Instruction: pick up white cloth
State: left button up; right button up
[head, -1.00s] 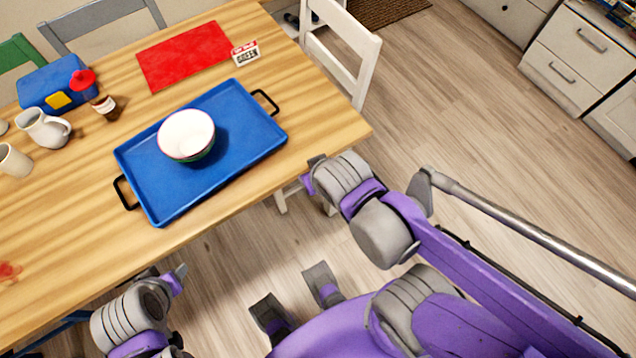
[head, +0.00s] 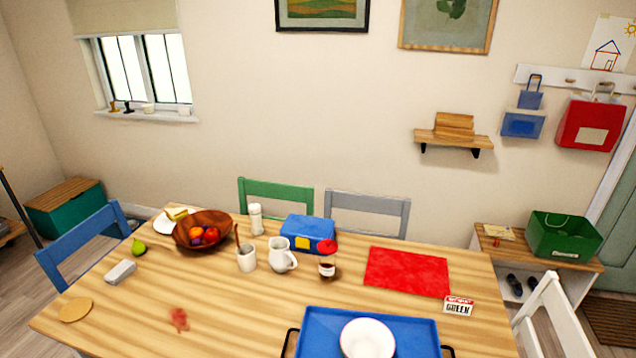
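A small pale folded thing, probably the white cloth (head: 121,271), lies near the left end of the wooden table (head: 225,300) in the head view. It looks like a flat rounded block, and I cannot make out its weave. It lies between a green pear-like fruit (head: 139,247) and a round tan coaster (head: 76,310). Nothing touches it. Neither of my grippers is in the head view now.
A red smear (head: 179,319) marks the tabletop. A fruit bowl (head: 184,237), mug (head: 247,259), jug (head: 279,257) and blue lunchbox (head: 310,231) stand further back. A blue chair (head: 75,250) stands at the left end.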

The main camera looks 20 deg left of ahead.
aim_at(126, 268)
jog(key=u, duration=1.9)
jog(key=z, duration=0.2)
jog(key=i+j+z, duration=0.55)
jog(key=j+z, duration=0.15)
jog(key=z, duration=0.15)
jog(key=i+j, duration=0.15)
jog(key=j, duration=0.2)
jog(key=i+j+z, duration=0.1)
jog(key=j, duration=0.25)
jog(key=i+j+z, duration=0.1)
jog(key=j, duration=0.25)
jog(key=i+j, duration=0.6)
jog(key=i, duration=0.2)
